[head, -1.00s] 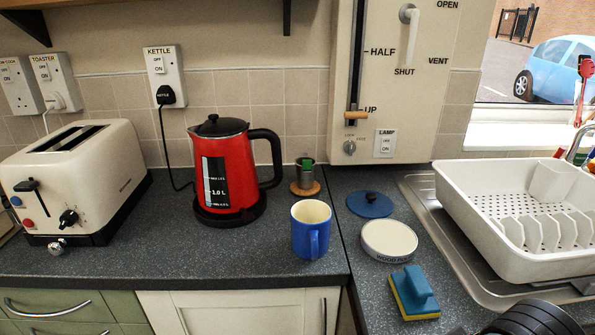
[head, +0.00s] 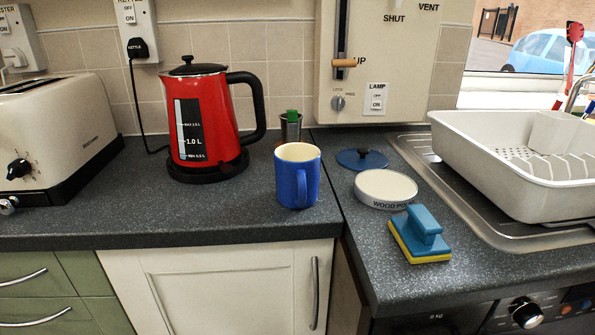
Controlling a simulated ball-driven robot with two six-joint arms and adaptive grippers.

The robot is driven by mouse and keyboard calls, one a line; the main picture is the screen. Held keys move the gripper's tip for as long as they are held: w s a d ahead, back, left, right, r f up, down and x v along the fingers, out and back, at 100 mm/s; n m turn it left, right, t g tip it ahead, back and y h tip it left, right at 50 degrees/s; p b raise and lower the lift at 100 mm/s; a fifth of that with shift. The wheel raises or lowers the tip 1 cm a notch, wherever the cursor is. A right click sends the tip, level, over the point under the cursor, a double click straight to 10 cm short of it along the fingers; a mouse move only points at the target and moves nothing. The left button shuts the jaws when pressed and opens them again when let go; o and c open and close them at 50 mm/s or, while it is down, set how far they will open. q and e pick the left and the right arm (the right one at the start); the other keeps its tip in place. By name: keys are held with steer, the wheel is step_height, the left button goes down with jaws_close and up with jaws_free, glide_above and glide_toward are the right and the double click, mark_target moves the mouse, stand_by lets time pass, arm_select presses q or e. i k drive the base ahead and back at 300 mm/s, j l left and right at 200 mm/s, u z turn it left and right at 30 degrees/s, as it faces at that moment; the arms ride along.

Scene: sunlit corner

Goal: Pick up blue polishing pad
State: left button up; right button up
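A blue pad with a block handle and a yellow underside (head: 421,235) lies on the grey worktop near its front edge, right of centre. A flat blue disc with a dark knob (head: 362,159) lies farther back, behind the round wood polish tin (head: 385,188). I cannot tell for certain which of the two blue things is the polishing pad. Nothing is holding either of them. Neither of my grippers is in view.
A blue mug (head: 298,176) stands left of the tin, partly hiding a metal cup (head: 290,127). A red kettle (head: 207,118) and a cream toaster (head: 52,136) stand farther left. A white dish rack (head: 535,192) sits on the right. The front left worktop is clear.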

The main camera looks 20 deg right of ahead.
mark_target(418, 234)
steer(key=z, duration=1.4)
